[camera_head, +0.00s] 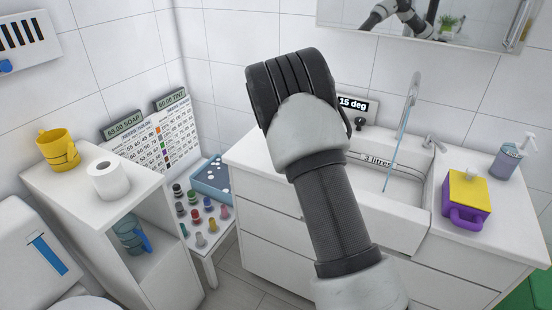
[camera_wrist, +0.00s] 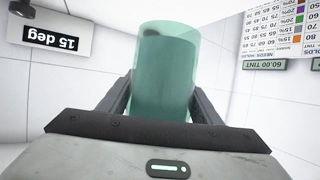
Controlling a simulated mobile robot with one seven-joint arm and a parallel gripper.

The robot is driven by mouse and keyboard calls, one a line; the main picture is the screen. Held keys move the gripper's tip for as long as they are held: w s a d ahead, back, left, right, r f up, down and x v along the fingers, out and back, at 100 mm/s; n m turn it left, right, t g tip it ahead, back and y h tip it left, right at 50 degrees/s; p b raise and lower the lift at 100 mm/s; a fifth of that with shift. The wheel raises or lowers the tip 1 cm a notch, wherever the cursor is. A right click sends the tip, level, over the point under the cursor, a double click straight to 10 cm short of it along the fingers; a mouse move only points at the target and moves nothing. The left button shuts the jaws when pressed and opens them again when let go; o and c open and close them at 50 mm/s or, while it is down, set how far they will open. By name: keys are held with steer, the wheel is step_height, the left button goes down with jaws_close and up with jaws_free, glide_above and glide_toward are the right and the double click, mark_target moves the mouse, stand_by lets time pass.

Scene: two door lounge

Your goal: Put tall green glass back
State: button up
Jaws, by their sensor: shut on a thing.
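The tall green glass (camera_wrist: 165,75) is translucent and stands out between my gripper's two dark fingers in the wrist view. My gripper (camera_wrist: 160,100) is shut on it, one finger on each side. A darker green area fills much of the glass; I cannot tell whether it is liquid or the far wall. In the head view my gripper (camera_head: 292,85) is raised in front of the wall, left of the basin, and its back hides the glass and the fingertips.
Water runs from the tap into the white basin (camera_head: 408,192). A purple-and-yellow container (camera_head: 467,193) and a soap dispenser (camera_head: 507,160) stand at right. At left, a cabinet (camera_head: 118,222) bears a yellow mug (camera_head: 58,150) and paper roll (camera_head: 108,180). Several small bottles and a blue tray (camera_head: 212,180) occupy a low table.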

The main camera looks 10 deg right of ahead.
steer(key=shift+w+a+f, duration=0.1)
steer(key=shift+w+a, duration=0.2)
steer(key=shift+w, duration=0.05)
step_height(320, 180, down, 9)
steer(key=shift+w+f+b, duration=0.1)
steer(key=shift+b, duration=0.6)
steer(key=shift+f, duration=0.2)
steer(key=o, duration=1.3)
steer(key=shift+o, duration=0.2)
